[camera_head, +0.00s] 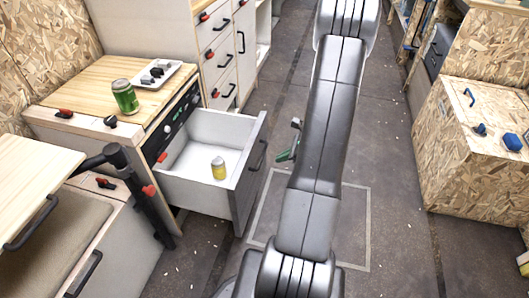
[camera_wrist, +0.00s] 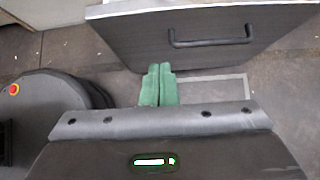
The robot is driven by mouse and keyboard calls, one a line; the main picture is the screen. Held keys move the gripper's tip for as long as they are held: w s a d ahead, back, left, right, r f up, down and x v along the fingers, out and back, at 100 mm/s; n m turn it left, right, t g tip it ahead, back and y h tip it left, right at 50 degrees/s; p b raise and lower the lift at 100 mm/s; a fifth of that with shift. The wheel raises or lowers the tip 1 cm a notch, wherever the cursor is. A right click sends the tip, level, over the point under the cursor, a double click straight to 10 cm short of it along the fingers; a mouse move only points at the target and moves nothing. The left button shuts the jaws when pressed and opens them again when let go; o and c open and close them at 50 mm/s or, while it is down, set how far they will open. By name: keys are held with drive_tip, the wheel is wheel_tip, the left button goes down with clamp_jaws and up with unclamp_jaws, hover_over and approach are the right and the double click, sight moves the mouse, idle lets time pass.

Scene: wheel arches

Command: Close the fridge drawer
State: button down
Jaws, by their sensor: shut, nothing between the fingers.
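The fridge drawer (camera_head: 243,185) is pulled open from the cabinet on the left in the head view. It has white inner walls, a grey front and a dark bar handle (camera_head: 258,156). A yellow can (camera_head: 218,169) stands upright inside it. The drawer front (camera_wrist: 210,36) and its handle (camera_wrist: 212,42) also show in the wrist view, with the drawer's inside hidden there. My gripper (camera_wrist: 159,68) has green fingers shut together with nothing between them, below the drawer front in that picture. In the head view my gripper (camera_head: 287,154) is to the right of the drawer front, mostly hidden behind my arm.
A dark post (camera_head: 140,190) stands left of the drawer. A chipboard box (camera_head: 450,160) stands at right. The floor between is clear.

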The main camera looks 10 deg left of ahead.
sight(246, 167)
drive_tip(key=shift+a+r+b+x, duration=0.35)
drive_tip(key=shift+b+x, duration=0.1)
drive_tip(key=shift+x, duration=1.6)
drive_tip(key=shift+a+r+b+x, duration=0.35)
drive_tip(key=shift+b+x, duration=0.15)
drive_tip(key=shift+x, duration=1.55)
drive_tip(key=shift+a+r+b+x, duration=0.35)
drive_tip(key=shift+b+x, duration=0.1)
drive_tip(key=shift+x, duration=1.55)
drive_tip(key=shift+s, duration=0.15)
drive_tip(key=w+a+p, duration=0.1)
drive_tip(key=a+p, duration=0.4)
drive_tip(key=a, duration=2.7)
drive_tip(key=shift+a, duration=0.25)
drive_tip(key=shift+w+a+r, duration=0.1)
drive_tip(key=shift+r, duration=0.1)
